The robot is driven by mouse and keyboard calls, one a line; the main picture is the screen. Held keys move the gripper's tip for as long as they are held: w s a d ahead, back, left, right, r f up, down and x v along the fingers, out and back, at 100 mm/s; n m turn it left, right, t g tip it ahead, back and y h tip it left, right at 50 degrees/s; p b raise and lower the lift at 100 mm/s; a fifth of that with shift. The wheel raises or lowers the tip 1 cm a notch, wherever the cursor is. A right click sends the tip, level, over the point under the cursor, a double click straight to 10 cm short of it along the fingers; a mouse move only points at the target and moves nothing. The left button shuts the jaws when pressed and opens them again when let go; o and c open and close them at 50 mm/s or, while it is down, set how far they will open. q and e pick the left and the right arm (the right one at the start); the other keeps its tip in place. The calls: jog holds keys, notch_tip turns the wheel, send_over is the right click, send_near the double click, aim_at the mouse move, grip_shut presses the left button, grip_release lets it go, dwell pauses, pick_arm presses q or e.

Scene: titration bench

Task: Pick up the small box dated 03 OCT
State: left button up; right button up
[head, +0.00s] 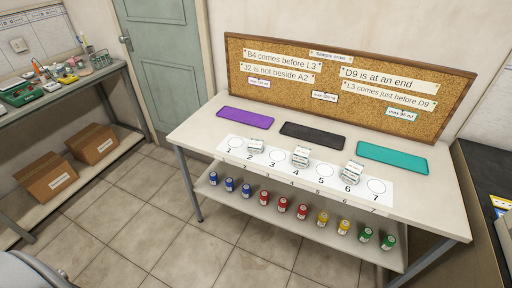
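Three small whitish boxes stand on a white numbered strip (311,183) on the table: a left box (256,146), a middle box (300,157) and a right box (351,172). They appear to stand on spots 2, 4 and 6, with bare circles between them. Each has printing on it, too small to read, so I cannot tell which is dated 03 OCT. Neither of my grippers is in view.
Behind the strip lie purple (245,118), black (312,135) and teal (392,157) mats, all bare. A corkboard (335,80) with notes stands at the back edge. Several coloured capped jars (281,204) stand on the shelf below. A cluttered side bench (60,90) is at left.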

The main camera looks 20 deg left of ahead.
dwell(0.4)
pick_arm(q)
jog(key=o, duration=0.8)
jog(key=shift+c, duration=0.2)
